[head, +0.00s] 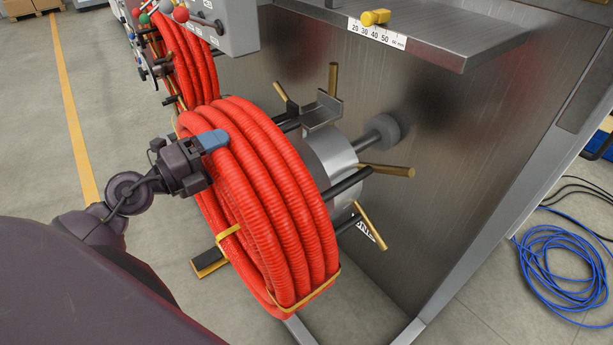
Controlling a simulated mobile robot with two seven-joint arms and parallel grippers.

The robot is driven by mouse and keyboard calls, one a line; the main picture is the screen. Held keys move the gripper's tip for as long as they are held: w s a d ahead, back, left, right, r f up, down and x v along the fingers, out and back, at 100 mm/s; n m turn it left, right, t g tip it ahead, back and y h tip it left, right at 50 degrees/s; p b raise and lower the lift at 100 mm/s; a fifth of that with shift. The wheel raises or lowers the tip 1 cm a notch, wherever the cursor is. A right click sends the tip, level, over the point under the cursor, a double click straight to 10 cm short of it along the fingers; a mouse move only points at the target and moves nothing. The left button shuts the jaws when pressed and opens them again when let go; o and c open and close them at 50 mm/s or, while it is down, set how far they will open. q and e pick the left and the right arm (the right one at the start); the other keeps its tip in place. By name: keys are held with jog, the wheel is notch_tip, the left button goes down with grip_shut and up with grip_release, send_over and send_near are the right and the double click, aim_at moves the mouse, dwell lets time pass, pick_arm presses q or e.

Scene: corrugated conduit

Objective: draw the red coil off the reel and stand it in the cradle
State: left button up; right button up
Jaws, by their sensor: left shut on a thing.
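The red coil (262,190) is a thick bundle of corrugated conduit with yellow straps, upright in the middle of the head view. The reel (330,158) shows to its right: a grey hub on a shaft from the steel panel, with black arms and brass-coloured tips. Some black arms run to the coil's right side; how far they reach inside it is hidden. My left gripper (214,141) is shut on the coil's upper left edge, its blue fingertip over the outer turns. My right gripper is not in view. I cannot make out the cradle.
A second red coil (186,58) hangs behind, near a grey control box (222,22) with coloured knobs. A steel shelf (440,30) with a ruler and yellow pointer juts out above the reel. Blue cable (560,262) lies on the floor at right.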

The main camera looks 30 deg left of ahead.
pick_arm(q)
jog(key=shift+b+v, duration=0.55)
jog(key=shift+v, duration=0.75)
jog(key=shift+s+a+r, duration=0.1)
jog(key=shift+s+r, duration=0.05)
jog(key=shift+b+v, duration=1.25)
jog(key=shift+v, duration=1.4)
jog(key=shift+b+v, duration=0.5)
jog(key=shift+v, duration=2.25)
